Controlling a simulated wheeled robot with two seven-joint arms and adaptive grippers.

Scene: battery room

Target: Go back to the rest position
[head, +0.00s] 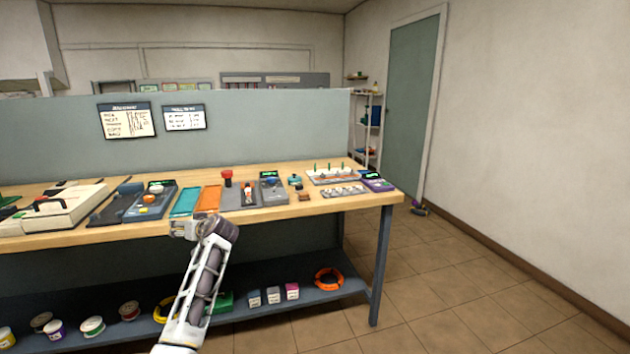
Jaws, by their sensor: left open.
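My left arm comes up from the bottom of the head view. My left gripper (180,228) is at the front edge of the wooden workbench (335,203), below the teal tray (185,202) and the orange tray (208,199). It is open, and I see nothing held in it. Its fingertips are small and hard to make out in this view. My right gripper is not in view.
The bench carries several devices, including a grey meter (272,193) and a purple-edged box (378,185). The lower shelf (340,292) holds spools and an orange cable coil (328,279). A grey divider (270,130) stands behind. The tiled floor (470,285) at right is clear.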

